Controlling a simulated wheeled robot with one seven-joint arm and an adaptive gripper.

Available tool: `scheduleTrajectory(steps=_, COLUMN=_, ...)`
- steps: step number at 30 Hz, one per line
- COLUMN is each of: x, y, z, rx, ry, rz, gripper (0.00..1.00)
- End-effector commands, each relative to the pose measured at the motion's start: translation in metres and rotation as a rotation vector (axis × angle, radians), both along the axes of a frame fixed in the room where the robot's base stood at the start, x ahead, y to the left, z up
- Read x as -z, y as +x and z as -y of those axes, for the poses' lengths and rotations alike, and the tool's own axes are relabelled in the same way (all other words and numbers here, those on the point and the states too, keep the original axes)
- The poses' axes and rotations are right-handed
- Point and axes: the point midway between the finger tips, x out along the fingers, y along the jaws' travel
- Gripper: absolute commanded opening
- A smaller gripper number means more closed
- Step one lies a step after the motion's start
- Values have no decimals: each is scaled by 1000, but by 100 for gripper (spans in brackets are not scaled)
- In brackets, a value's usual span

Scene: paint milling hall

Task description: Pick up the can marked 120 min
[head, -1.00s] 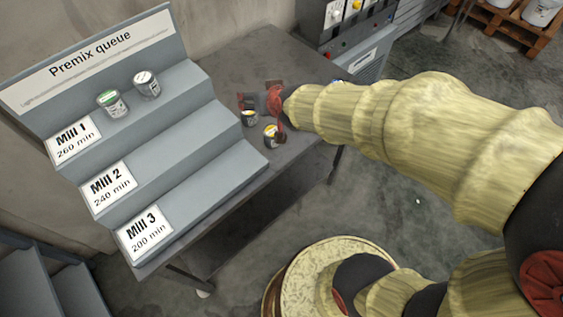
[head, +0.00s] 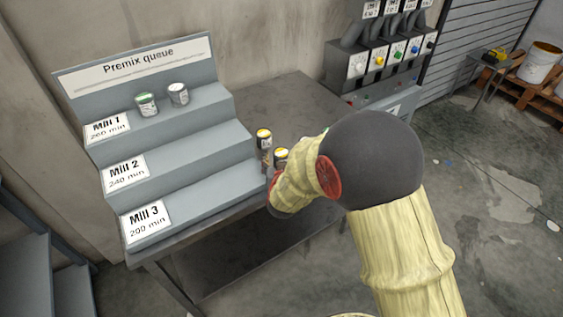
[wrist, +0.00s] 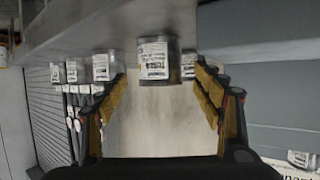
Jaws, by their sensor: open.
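Two small cans with yellow tops stand on the grey table beside the stepped rack in the head view: a farther can (head: 264,138) and a nearer can (head: 281,155), partly hidden by my arm. I cannot read 120 min on any can. In the wrist view, which looks upside down, a white-labelled can (wrist: 153,60) is ahead, between the lines of my open fingers. My gripper (wrist: 161,80) is empty. Its fingers are mostly hidden behind my arm in the head view, low beside the rack's bottom step. More labelled cans (wrist: 104,66) show to the left in the wrist view.
The Premix queue rack (head: 185,150) has steps marked Mill 1, Mill 2 and Mill 3. A green-topped can (head: 146,104) and a white-topped can (head: 178,94) stand on the top step. A control panel (head: 385,62) stands behind the table. The table's back is clear.

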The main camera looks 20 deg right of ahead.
Motion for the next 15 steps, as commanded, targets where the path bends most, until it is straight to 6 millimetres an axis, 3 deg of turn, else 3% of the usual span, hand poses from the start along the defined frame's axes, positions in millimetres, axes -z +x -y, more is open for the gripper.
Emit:
scheduleTrajectory(steps=6, x=12, y=27, z=7, rx=1, ry=1, rz=-1, gripper=67)
scheduleTrajectory(steps=15, x=12, y=32, z=8, rx=-1, ry=1, rz=-1, gripper=67)
